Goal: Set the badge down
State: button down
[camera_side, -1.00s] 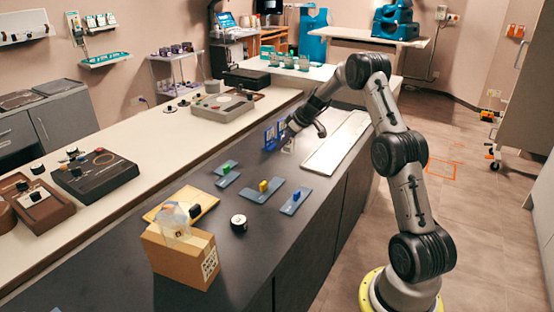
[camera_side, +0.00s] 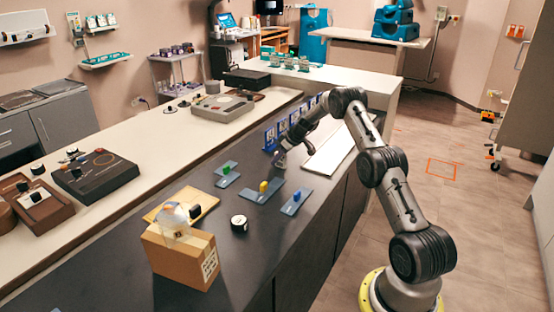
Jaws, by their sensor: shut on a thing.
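My gripper (camera_side: 281,161) is low over the dark counter, just in front of the blue upright rack (camera_side: 269,140). It is shut on the badge, which is too small and too covered by the fingers to make out clearly. I cannot tell whether the badge touches the counter. Several blue-grey plates lie nearer the camera: one with a green block (camera_side: 227,170), one with a yellow block (camera_side: 263,187) and one with a blue block (camera_side: 296,196).
A long white panel (camera_side: 330,152) lies right of my gripper. A cardboard box (camera_side: 180,258) with a clear object on it, a wooden board (camera_side: 208,200) and a round black-and-white item (camera_side: 239,223) stand nearer. Dark counter (camera_side: 130,293) is bare at the front left.

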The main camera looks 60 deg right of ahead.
jog(key=shift+f, duration=0.1)
jog(key=c, duration=0.8)
grip_release()
jog(key=shift+c, duration=0.2)
